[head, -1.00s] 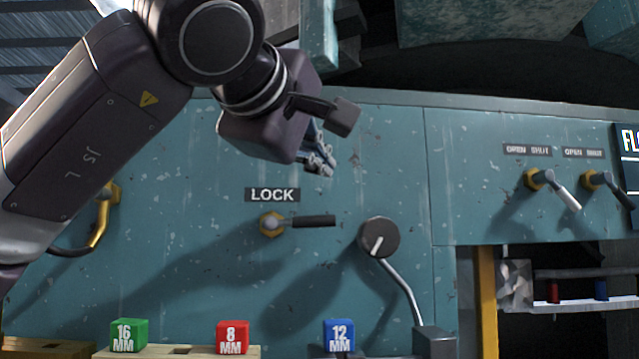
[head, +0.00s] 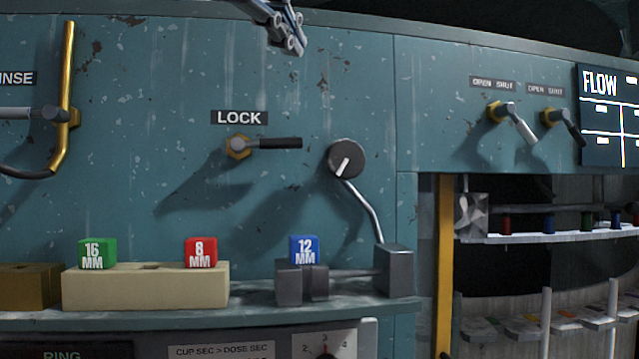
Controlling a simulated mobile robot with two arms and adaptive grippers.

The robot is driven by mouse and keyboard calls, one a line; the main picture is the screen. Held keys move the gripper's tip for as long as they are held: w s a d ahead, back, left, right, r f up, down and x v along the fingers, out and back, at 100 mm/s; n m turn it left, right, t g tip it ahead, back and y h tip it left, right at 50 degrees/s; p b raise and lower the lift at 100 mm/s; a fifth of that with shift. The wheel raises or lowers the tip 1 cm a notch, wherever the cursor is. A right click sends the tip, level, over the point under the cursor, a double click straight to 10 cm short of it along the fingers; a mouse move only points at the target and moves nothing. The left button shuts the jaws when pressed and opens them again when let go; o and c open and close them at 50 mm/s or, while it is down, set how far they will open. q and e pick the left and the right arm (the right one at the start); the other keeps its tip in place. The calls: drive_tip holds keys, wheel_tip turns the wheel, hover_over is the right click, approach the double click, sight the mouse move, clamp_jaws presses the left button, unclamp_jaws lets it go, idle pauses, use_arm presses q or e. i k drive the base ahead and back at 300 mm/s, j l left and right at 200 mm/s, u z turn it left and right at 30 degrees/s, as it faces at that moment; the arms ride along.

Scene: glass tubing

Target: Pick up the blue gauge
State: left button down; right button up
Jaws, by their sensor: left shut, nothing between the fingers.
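The blue gauge (head: 304,250) is a small block marked "12 MM". It sits low in the middle of the head view, upright at the grey metal fixture (head: 288,284) on the ledge. The fixture hides its lower part. My left gripper (head: 290,38) shows only partly at the top edge, high above the gauge and well apart from it. Its fingers are shut and empty. My right gripper is out of view.
A cream block (head: 145,290) holds the green "16 MM" (head: 97,253) and red "8 MM" (head: 201,252) gauges. The LOCK lever (head: 275,143) and a dial with a bent rod (head: 346,160) project from the teal panel above. A shelf rack (head: 545,237) stands right.

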sight(304, 250)
drive_tip(key=k, duration=1)
